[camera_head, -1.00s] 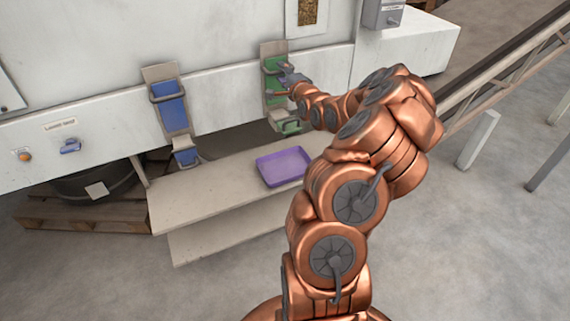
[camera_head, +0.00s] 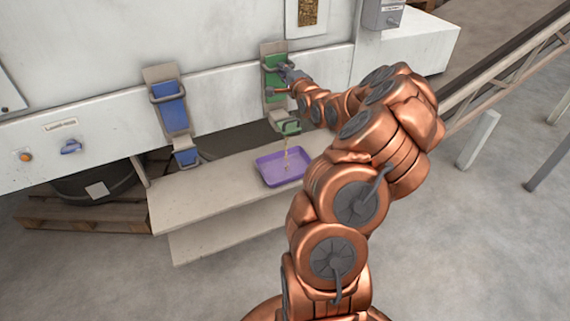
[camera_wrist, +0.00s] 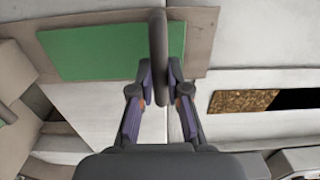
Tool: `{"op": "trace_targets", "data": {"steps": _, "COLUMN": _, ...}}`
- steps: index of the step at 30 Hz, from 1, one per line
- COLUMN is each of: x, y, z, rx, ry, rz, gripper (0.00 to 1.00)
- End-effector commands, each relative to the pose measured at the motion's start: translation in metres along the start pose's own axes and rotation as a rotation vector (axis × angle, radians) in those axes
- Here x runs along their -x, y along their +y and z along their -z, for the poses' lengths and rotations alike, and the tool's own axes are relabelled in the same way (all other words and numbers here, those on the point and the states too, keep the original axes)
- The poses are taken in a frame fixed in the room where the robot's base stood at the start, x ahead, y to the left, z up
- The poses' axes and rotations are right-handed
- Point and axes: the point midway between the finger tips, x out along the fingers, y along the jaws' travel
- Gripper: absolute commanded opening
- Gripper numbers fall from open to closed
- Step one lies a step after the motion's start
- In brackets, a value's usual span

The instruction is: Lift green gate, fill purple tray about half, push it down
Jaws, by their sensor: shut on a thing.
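The green gate (camera_head: 274,64) is a green plate in a pale frame on the white machine wall; it also shows in the wrist view (camera_wrist: 105,52). My gripper (camera_head: 288,77) is at this gate. In the wrist view my gripper (camera_wrist: 160,90) is shut on the gate's dark handle bar (camera_wrist: 158,45). A thin stream of tan pellets (camera_head: 286,155) falls from the green spout (camera_head: 289,127) below the gate. It lands in the purple tray (camera_head: 268,181), which sits on the shelf under the spout. A small patch of pellets shows on the tray floor.
A blue gate (camera_head: 174,114) with its own blue spout (camera_head: 187,157) is to the left. The pale shelf (camera_head: 205,200) is bare left of the tray. A window of pellets (camera_head: 308,12) is above. A conveyor rail (camera_head: 510,72) runs at right.

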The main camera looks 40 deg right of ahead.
Motion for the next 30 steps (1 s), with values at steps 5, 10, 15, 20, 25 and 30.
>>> {"op": "trace_targets", "data": {"steps": 5, "x": 0.000, "y": -0.012, "z": 0.001, "rx": 0.001, "ry": 0.001, "rz": 0.004, "gripper": 0.00}}
{"op": "trace_targets", "data": {"steps": 10, "x": 0.000, "y": -0.020, "z": 0.001, "rx": 0.001, "ry": 0.001, "rz": 0.003, "gripper": 0.00}}
{"op": "trace_targets", "data": {"steps": 15, "x": 0.000, "y": -0.029, "z": 0.001, "rx": 0.001, "ry": 0.002, "rz": 0.003, "gripper": 0.00}}
{"op": "trace_targets", "data": {"steps": 20, "x": 0.000, "y": -0.037, "z": 0.001, "rx": 0.001, "ry": 0.002, "rz": 0.004, "gripper": 0.00}}
{"op": "trace_targets", "data": {"steps": 25, "x": 0.000, "y": -0.036, "z": 0.001, "rx": 0.001, "ry": 0.002, "rz": 0.003, "gripper": 0.00}}
{"op": "trace_targets", "data": {"steps": 30, "x": 0.000, "y": -0.036, "z": 0.001, "rx": 0.001, "ry": 0.001, "rz": 0.002, "gripper": 0.00}}
